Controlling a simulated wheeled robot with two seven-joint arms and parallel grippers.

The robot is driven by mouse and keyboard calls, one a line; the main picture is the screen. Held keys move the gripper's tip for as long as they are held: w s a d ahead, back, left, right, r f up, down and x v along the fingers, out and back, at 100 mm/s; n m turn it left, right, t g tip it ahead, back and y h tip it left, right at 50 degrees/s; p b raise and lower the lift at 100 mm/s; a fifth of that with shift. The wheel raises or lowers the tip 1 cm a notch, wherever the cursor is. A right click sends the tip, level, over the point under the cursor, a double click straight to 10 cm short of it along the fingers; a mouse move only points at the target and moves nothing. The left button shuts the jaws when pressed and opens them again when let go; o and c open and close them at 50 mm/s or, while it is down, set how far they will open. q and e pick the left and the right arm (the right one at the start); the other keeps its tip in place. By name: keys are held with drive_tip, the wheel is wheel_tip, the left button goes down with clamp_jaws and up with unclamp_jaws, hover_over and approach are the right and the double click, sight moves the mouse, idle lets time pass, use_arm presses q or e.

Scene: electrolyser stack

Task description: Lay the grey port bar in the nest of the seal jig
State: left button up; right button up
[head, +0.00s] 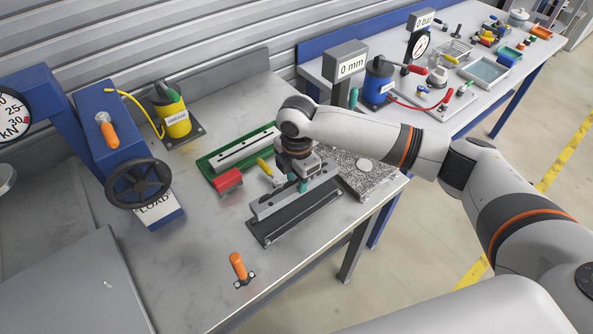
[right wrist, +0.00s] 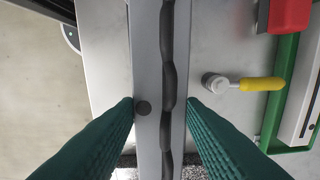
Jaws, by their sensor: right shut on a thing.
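The grey port bar (head: 268,208) is a long bar held by my right gripper (head: 302,184). In the right wrist view the grey bar (right wrist: 145,60) runs between both teal fingers (right wrist: 160,104), which press on its sides. A lumpy black bead runs along it, beside a dark round spot. The seal jig (head: 300,222) is a dark long base with a slot, close in front of and below the bar, roughly parallel to it. I cannot tell whether the bar touches the jig. My left gripper is not in view.
A green tray (head: 212,178) with a pale bar lies behind. A red block (head: 229,180) and a yellow-handled tool (head: 264,167) lie near the bar. A speckled plate (head: 375,180) is at the right. The blue press (head: 110,150) stands left.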

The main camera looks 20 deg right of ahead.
drive_tip(key=shift+d, duration=0.1)
idle(0.4)
drive_tip(key=shift+r+p, duration=0.1)
drive_tip(key=shift+p, duration=0.45)
drive_tip(key=b, duration=0.1)
hover_over(297, 206)
drive_tip(key=shift+f, duration=2.6)
drive_tip(key=shift+p, duration=0.9)
drive_tip(key=shift+f+b, duration=0.65)
drive_tip(key=shift+f, duration=0.45)
